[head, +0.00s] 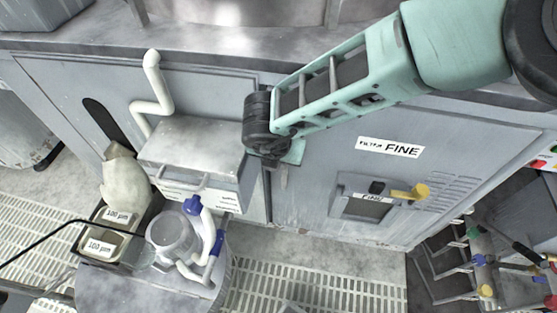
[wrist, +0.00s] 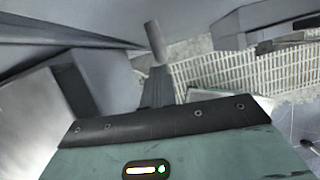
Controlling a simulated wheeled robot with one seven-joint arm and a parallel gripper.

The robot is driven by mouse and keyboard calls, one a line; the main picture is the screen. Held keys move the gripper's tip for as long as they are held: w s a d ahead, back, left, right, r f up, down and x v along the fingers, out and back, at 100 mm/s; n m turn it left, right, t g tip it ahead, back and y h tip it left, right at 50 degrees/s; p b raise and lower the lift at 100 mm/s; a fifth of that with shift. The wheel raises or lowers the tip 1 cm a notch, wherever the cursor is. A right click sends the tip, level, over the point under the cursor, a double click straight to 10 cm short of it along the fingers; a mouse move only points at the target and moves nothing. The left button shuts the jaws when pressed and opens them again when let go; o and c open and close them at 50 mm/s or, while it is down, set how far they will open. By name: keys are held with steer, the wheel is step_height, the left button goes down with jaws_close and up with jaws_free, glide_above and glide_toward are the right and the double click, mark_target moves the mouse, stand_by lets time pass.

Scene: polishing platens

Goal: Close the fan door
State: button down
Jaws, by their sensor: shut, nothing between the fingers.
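A grey cabinet panel (head: 330,130) with a sign ending in "FINE" spans the right middle of the head view. In the wrist view my gripper (wrist: 157,85) shows narrow and closed, above the floor grating.
A grey box (head: 190,145) with a white pipe (head: 155,85) stands left of my gripper. A rack (head: 460,260) stands at right. Floor grating (head: 300,290) is open at the front.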

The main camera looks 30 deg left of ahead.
steer(key=v, duration=1.6)
steer(key=shift+s, duration=0.35)
steer(key=w+r+n+t+y+p, duration=0.25)
steer(key=w+r+n+y, duration=0.3)
steer(key=r+n, duration=0.6)
steer(key=d+r+n+g+y+p, duration=0.25)
steer(key=d+n, duration=0.35)
steer(key=n, duration=0.4)
steer(key=s+d+n+g+h+p, duration=0.1)
steer(key=s+d+n+h, duration=0.3)
steer(key=d+n, duration=0.5)
steer(key=s+d+f+n+g+h+p, duration=0.1)
steer(key=s+d+n+g+h, duration=0.2)
steer(key=d+n, duration=0.6)
steer(key=s+d+h, duration=0.1)
steer(key=s+d, duration=0.1)
steer(key=d, duration=0.9)
steer(key=shift+d+h, duration=0.3)
steer(key=shift+d, duration=0.05)
steer(key=shift+s+f+n, duration=0.1)
steer(key=shift+n, duration=0.15)
